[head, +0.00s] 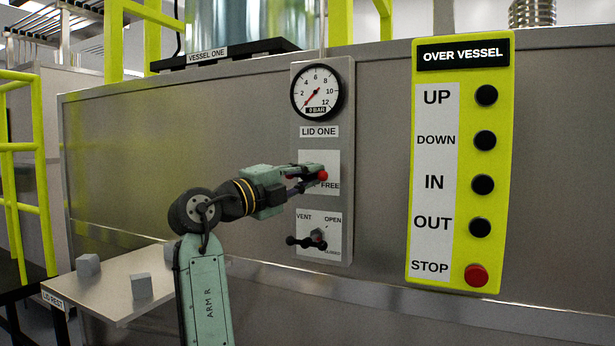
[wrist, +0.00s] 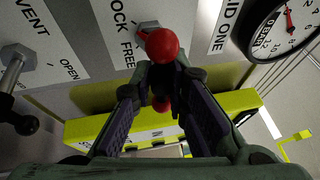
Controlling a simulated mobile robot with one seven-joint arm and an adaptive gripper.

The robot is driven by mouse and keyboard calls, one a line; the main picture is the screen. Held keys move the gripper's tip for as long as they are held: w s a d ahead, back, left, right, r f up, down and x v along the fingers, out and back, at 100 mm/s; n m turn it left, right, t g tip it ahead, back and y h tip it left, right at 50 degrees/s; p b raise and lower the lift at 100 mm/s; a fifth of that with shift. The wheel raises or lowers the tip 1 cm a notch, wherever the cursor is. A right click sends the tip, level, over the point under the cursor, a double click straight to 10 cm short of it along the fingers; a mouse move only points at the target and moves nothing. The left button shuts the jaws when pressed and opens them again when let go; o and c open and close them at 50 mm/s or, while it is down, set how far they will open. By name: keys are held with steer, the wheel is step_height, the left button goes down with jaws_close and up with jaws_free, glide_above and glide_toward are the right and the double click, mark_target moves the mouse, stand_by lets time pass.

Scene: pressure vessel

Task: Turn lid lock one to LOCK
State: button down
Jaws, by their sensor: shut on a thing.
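Lid lock one is a lever with a red ball knob (head: 323,176) on the LID ONE panel (head: 344,230). The knob stands close above the word FREE in the head view. In the wrist view the red knob (wrist: 162,45) is large at the fingertips, beside the words LOCK and FREE. My gripper (head: 312,172) reaches in from the left and is shut on the lever at its knob. Its fingers also show in the wrist view (wrist: 160,85). In the head view my gripper hides the LOCK side of the label.
The gauge (head: 317,92) above reads near zero. The vent handle (head: 306,241) is just below my gripper. A yellow OVER VESSEL button panel (head: 459,265) stands to the right. A lid rest shelf (head: 108,294) with grey blocks is at lower left.

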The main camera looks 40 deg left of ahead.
steer(key=shift+s+r, duration=0.1)
steer(key=shift+r, duration=0.2)
steer(key=c, duration=1.8)
jaws_free()
steer(key=shift+o, duration=0.7)
steer(key=shift+f, duration=0.1)
steer(key=v, duration=1.2)
steer(key=shift+f, duration=0.1)
